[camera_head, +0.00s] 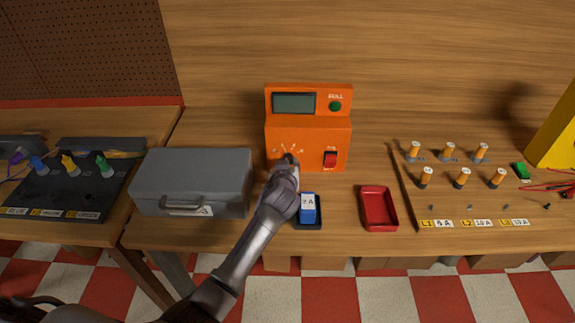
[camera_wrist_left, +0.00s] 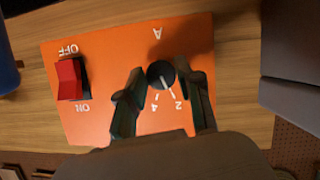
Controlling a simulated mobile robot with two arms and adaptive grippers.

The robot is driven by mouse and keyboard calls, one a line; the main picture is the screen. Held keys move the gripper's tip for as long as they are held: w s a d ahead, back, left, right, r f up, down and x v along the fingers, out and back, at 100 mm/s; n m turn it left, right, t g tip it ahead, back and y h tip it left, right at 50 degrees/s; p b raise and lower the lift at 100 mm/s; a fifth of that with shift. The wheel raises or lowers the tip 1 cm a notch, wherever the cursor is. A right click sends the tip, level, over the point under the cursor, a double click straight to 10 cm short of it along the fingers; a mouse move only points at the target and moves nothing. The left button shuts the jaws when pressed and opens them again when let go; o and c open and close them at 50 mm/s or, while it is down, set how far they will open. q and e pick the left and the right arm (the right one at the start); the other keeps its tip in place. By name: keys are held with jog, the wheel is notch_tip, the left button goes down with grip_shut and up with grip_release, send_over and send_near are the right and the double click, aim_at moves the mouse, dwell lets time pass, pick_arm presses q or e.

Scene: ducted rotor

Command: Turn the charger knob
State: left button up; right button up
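The orange charger (camera_head: 308,128) stands on the bench, with a grey screen, a green button and a red switch (camera_wrist_left: 70,80). Its round black knob (camera_wrist_left: 161,76) shows in the left wrist view, its white mark seeming to point towards the "2". The numeral "4" is beside it. My left gripper (camera_wrist_left: 160,69) is at the charger's front, one finger on each side of the knob, with a narrow gap seeming to show on both sides. In the head view the gripper (camera_head: 290,161) hides the knob. My right gripper is not in view.
A grey metal case (camera_head: 193,175) lies left of the charger.

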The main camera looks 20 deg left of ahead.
pick_arm(q)
jog(key=o, duration=0.4)
jog(key=v, duration=1.2)
jog(key=shift+r, duration=0.1)
